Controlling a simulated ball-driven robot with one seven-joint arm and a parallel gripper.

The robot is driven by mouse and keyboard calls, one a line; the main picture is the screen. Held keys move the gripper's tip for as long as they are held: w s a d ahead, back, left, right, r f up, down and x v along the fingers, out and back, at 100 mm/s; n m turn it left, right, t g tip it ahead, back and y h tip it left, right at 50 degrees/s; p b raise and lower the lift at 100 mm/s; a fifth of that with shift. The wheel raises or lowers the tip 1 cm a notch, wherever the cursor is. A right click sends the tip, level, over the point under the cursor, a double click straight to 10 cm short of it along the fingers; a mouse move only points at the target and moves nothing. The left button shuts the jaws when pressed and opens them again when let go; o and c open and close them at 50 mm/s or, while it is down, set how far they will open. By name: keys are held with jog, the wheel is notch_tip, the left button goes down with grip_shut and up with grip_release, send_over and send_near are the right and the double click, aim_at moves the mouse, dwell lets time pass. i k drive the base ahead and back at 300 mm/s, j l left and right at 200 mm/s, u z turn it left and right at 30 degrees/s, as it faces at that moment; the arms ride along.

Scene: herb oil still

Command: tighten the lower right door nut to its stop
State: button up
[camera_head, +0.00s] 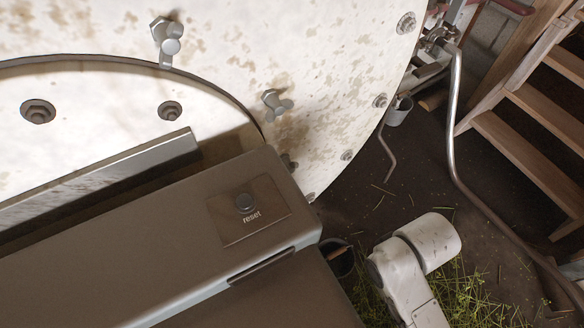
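The round white still door (85,115) fills the left, inside a dark seam in the larger stained white wall. One grey winged nut (275,103) sits beside the door's right edge, with its wings spread. A second winged nut (166,42) sits higher and to the left, above the door's edge. The lower of these two is the rightmost winged nut I see clearly. Another metal fitting (288,162) below it is mostly hidden, and I cannot tell if it is a nut. My gripper is not in view; a white rounded arm link of mine shows at the lower right.
A grey-brown housing with a button marked reset (245,203) covers the lower left and hides the lower door; I cannot tell whether it is mine. Wooden steps (527,152) and a bent metal pipe (455,130) stand right. Dark floor with scattered green stalks lies between.

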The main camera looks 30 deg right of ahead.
aim_at(291, 166)
jog(key=l, duration=0.5)
jog(key=k+l, duration=0.15)
jog(key=l, duration=0.8)
jog(key=k+u, duration=0.05)
